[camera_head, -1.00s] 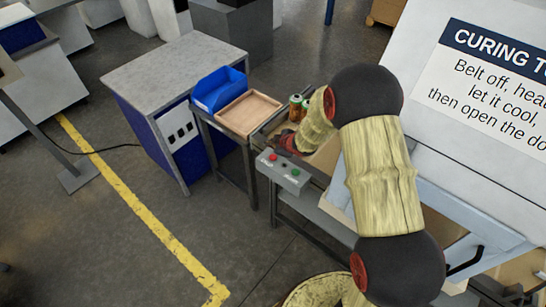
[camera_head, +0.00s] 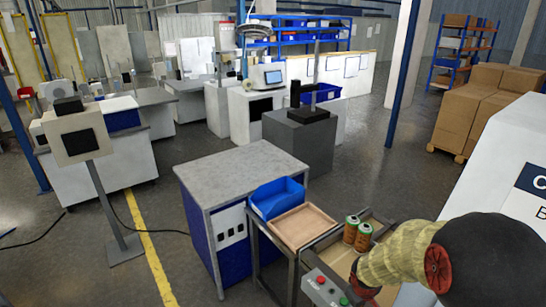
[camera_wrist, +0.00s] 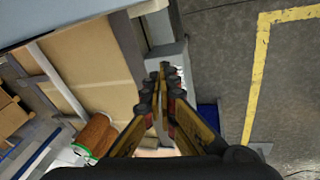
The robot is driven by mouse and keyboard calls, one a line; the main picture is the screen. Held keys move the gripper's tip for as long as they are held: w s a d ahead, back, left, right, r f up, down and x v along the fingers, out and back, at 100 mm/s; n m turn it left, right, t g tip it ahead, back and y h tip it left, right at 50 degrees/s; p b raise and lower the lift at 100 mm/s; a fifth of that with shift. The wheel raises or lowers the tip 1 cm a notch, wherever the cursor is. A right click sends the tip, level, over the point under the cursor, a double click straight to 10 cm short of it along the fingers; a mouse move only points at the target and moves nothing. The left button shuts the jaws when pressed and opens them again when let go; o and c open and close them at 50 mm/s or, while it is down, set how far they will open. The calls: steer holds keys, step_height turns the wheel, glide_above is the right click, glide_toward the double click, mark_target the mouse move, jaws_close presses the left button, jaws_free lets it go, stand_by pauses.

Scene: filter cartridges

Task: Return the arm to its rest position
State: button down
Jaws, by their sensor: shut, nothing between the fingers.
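My gripper shows in the wrist view (camera_wrist: 163,80) with its fingers drawn together at the tips and nothing between them. It points down past the edge of a tan belt surface (camera_wrist: 85,65). In the head view my arm fills the lower right corner, and the gripper is mostly hidden beyond the forearm. Two filter cartridges, orange-brown with green, stand side by side just beyond my arm: one cartridge (camera_head: 351,231) and another cartridge (camera_head: 364,238). An orange-brown cylinder with a green rim (camera_wrist: 97,133) lies left of the fingers in the wrist view, apart from them.
A blue bin (camera_head: 277,200) and a shallow wooden tray (camera_head: 302,226) sit on a stand left of the cartridges. A grey-topped cabinet (camera_head: 238,173) stands beyond. A button box (camera_head: 324,288) is at the near edge. A white machine (camera_head: 490,180) is at right.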

steer(key=s+a+r+m+t+y+b, duration=0.1)
steer(key=s+a+r+b, duration=0.3)
steer(key=s+r, duration=0.6)
steer(key=s+a+r+m+t+b, duration=0.1)
steer(key=s+a+r+m+b, duration=0.2)
steer(key=s+r, duration=0.7)
steer(key=s+a+b, duration=0.1)
steer(key=s, duration=0.2)
steer(key=shift+a+m+t+y, duration=0.15)
steer(key=shift+m+t+y, duration=0.25)
steer(key=shift+r, duration=0.1)
